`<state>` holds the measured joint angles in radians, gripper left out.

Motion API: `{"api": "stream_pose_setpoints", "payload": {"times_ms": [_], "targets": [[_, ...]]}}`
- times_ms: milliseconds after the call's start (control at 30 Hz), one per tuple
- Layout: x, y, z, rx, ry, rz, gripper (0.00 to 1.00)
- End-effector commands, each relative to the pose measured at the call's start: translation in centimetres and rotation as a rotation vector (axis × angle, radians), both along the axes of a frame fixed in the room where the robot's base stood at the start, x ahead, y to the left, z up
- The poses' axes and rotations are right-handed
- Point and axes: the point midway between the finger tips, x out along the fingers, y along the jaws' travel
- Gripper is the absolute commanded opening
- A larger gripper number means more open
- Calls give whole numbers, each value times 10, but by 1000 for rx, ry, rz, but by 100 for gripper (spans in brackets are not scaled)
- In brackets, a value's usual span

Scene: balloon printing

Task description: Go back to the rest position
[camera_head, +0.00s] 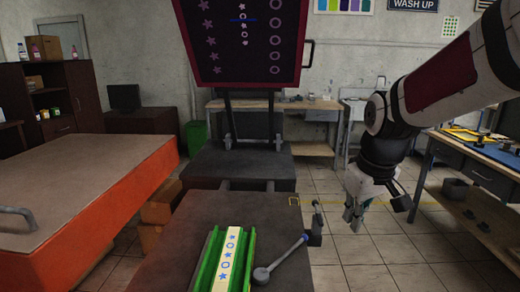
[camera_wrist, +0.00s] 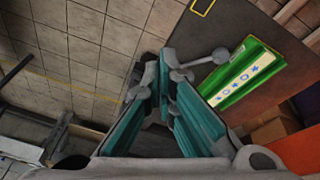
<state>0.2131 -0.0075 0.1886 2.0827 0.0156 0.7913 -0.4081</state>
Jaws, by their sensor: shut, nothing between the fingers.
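My gripper (camera_head: 354,216) hangs at the end of my arm on the right in the head view, over the tiled floor and to the right of the dark printing table. In the wrist view my gripper (camera_wrist: 160,75) shows its teal-lined fingers brought together at the tips, with nothing between them. It is apart from everything around it.
A green holder (camera_head: 205,262) with a printed strip (camera_head: 228,262) lies on the dark table (camera_head: 180,235), beside a round-ended lever (camera_head: 262,274). A raised screen (camera_head: 243,45) stands behind. An orange-sided table (camera_head: 90,225) is left; a workbench (camera_head: 480,160) is right.

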Motion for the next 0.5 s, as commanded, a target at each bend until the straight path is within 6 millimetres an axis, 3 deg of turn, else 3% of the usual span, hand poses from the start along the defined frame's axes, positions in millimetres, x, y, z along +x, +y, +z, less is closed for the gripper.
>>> {"api": "stream_pose_setpoints", "payload": {"times_ms": [200,500], "targets": [[-69,3,37,-4,-27,-93,0],[-160,4,63,28,-63,-222,0]]}}
